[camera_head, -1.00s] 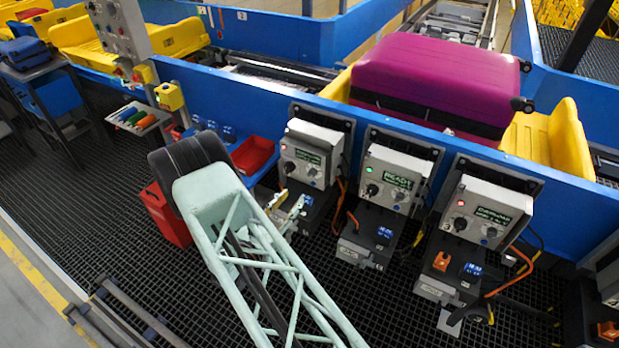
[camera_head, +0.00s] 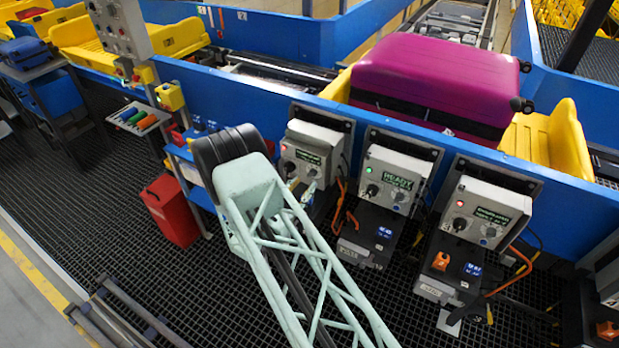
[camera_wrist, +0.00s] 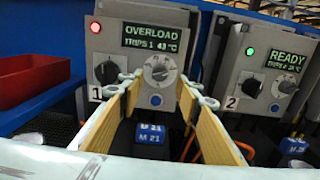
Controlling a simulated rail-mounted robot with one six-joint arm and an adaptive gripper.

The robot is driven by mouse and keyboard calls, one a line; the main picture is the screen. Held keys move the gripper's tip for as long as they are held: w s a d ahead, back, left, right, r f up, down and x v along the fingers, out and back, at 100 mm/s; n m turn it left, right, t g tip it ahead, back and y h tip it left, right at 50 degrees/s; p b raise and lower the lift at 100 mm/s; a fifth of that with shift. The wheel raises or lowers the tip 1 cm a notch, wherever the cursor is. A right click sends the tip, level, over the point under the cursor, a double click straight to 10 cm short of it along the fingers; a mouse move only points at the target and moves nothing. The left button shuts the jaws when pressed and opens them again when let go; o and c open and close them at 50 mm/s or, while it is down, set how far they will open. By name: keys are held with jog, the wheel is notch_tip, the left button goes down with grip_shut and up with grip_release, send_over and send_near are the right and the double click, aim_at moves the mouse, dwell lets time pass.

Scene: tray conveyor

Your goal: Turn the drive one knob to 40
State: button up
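The drive one box (camera_head: 318,143) is a grey unit marked 1, with a lit red lamp and a green OVERLOAD display in the wrist view. Its face carries a black knob (camera_wrist: 106,72) on the left and a grey round dial knob (camera_wrist: 160,68) with scale marks below the display. I cannot read the dial's setting. My gripper (camera_wrist: 166,88) is open, its two yellow-padded fingers spread in front of the box's lower face. The grey knob appears between the fingers, apparently not held. In the head view the gripper (camera_head: 301,187) is at the box's lower front.
The drive two box (camera_wrist: 268,78) stands to the right with a green lamp and READY display; a third box (camera_head: 484,213) is farther right. Below drive one is a dark module with a blue display (camera_wrist: 150,134). A red bin (camera_wrist: 30,78) is left. A magenta suitcase (camera_head: 440,75) lies behind.

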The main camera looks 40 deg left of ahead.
aim_at(312, 174)
jog(key=shift+w+a, duration=0.25)
jog(key=shift+w, duration=1.1)
jog(key=shift+w+a, duration=0.2)
jog(key=shift+w, duration=1.1)
jog(key=c, duration=0.8)
